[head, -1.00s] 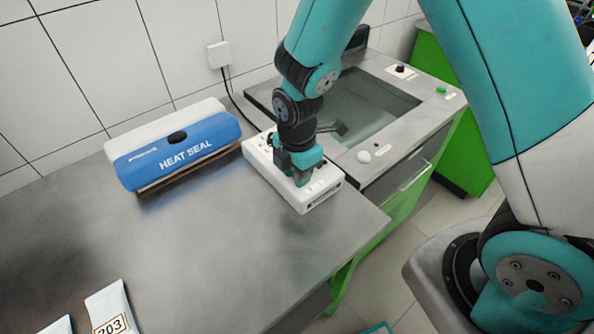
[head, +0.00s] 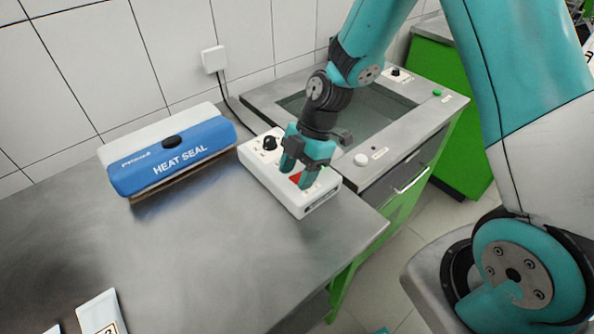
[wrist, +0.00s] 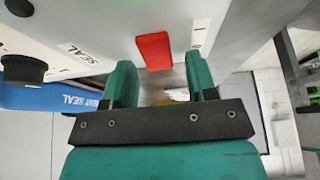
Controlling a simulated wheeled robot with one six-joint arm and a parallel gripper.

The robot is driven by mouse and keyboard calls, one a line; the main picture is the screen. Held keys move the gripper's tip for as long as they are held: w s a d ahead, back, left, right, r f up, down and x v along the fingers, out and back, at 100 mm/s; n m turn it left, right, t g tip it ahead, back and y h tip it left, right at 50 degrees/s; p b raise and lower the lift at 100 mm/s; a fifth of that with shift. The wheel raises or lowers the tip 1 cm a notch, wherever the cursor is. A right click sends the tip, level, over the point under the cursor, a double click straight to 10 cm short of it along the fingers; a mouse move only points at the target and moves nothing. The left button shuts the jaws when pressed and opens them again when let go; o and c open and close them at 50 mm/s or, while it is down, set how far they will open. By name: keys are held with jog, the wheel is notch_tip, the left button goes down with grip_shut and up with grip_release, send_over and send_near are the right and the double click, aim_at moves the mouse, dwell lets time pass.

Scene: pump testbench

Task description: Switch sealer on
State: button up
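The sealer's white control box (head: 325,193) stands on the steel table, right of the blue and white heat sealer (head: 190,147). A red switch (head: 296,177) is on the box's top; it also shows in the wrist view (wrist: 153,50). I cannot tell its on or off position. My gripper (head: 298,176) is low over the box, its two teal fingers apart on either side of the switch. In the wrist view my gripper (wrist: 160,68) is open and empty, with the switch beyond and between the fingertips. Contact cannot be told.
A black knob (head: 270,143) sits on the box behind the switch. A cable runs down from a white wall socket (head: 213,59). A sunken basin (head: 357,114) lies to the right, with a white button (head: 361,159) near its front.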

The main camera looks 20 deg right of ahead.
jog(key=b+v, duration=0.1)
jog(key=v, duration=1.6)
jog(key=shift+r, duration=0.2)
jog(key=shift+w, duration=0.1)
jog(key=s+a+r+m, duration=0.1)
jog(key=s+a+m, duration=0.2)
jog(key=s, duration=0.3)
jog(key=s+a+r+m+t, duration=0.1)
jog(key=s+a+m, duration=0.2)
jog(key=s+m, duration=0.3)
jog(key=s+a+r+m, duration=0.2)
jog(key=s+a+m, duration=0.2)
jog(key=s, duration=0.4)
jog(key=shift+m+h, duration=0.3)
jog(key=shift+m, duration=0.4)
jog(key=shift+s+a, duration=0.1)
